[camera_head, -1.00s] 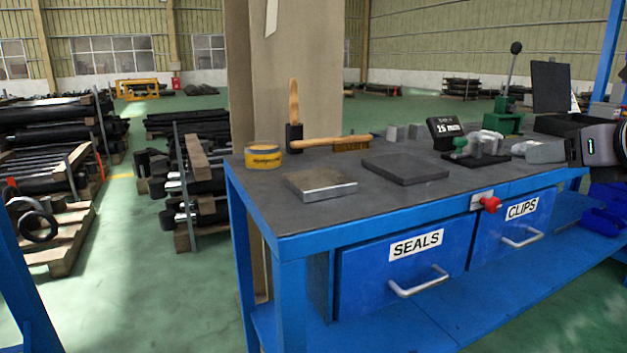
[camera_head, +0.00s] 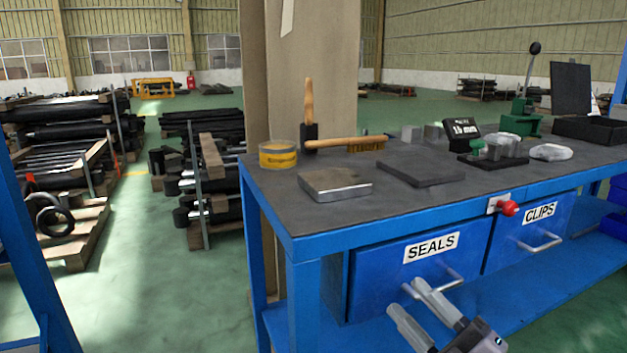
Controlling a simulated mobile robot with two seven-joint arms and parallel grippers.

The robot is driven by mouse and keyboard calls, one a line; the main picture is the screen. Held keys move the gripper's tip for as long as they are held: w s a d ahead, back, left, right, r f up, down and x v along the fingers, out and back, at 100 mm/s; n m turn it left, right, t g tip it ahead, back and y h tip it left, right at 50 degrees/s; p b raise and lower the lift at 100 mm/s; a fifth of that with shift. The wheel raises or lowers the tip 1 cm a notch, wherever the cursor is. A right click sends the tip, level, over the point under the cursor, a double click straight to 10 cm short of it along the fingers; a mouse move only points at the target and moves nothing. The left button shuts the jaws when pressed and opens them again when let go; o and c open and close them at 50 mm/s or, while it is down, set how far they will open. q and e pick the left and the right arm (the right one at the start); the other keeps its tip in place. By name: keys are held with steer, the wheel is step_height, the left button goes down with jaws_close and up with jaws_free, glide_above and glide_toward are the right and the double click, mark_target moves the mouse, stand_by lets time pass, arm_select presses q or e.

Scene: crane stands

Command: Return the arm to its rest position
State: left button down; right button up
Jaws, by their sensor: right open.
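My right gripper (camera_head: 405,298) is low in the head view, in front of the blue workbench (camera_head: 295,243). Its two pale fingers are spread apart with nothing between them. They overlap the lower part of the SEALS drawer (camera_head: 385,280) in the picture, close to its handle (camera_head: 447,283). I cannot tell whether a finger touches the handle. My left gripper is not in view.
On the bench top stand a yellow tin (camera_head: 278,155), a brush (camera_head: 345,143), a metal block (camera_head: 335,184), a dark plate (camera_head: 420,173) and a pale lump (camera_head: 550,152). The CLIPS drawer (camera_head: 505,245) is at right. Green floor (camera_head: 185,300) is clear at left.

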steer(key=s+f+m+g+h, duration=0.35)
steer(key=s+f+m, duration=0.35)
steer(key=f+m, duration=0.3)
steer(key=s+f+m+g+h, duration=0.3)
steer(key=s+f+m+h, duration=0.3)
steer(key=f, duration=0.6)
arm_select(q)
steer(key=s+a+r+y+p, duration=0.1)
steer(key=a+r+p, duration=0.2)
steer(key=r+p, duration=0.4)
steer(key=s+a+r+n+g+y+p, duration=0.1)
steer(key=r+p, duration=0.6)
steer(key=p, duration=1.2)
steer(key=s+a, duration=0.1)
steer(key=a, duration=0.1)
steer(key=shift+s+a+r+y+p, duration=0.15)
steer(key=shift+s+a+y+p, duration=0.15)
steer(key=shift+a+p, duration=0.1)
arm_select(e)
steer(key=s+d+r+m, duration=0.1)
steer(key=d+r, duration=0.2)
steer(key=r, duration=0.4)
steer(key=s+d+r+m+h, duration=0.1)
steer(key=s+d+r, duration=0.1)
steer(key=r, duration=0.5)
steer(key=shift+s+d+r+g, duration=0.15)
steer(key=shift+d+g, duration=0.2)
steer(key=shift+d, duration=0.35)
